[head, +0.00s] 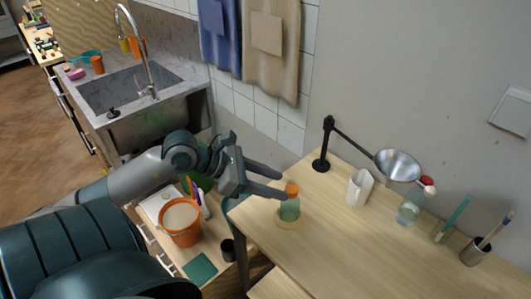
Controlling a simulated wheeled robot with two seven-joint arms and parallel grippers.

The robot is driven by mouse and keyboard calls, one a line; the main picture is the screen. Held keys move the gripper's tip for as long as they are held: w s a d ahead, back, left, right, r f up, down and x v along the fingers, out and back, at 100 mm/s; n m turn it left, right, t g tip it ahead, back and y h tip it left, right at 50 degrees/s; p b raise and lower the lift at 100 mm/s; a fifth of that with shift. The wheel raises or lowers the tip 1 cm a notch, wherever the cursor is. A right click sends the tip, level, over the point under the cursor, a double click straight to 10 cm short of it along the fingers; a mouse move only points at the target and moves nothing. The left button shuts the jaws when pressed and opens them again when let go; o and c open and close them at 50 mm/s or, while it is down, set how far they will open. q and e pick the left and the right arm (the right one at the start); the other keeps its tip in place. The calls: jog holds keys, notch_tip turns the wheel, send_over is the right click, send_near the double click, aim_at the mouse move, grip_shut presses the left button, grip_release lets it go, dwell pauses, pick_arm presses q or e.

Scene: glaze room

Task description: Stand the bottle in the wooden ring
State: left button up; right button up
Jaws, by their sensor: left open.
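Nothing shows held between the fingers. My right gripper is not in view.
On the table (335,245) stand a white vessel (359,188), a black stand with a metal bowl (397,165), a glass flask (408,212) and a brush pot (474,251). An orange bucket (181,222) stands on a lower surface left. The table's front middle is clear.

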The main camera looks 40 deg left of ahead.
pick_arm(q)
jog(key=shift+v, duration=1.2)
jog(key=shift+a, duration=0.1)
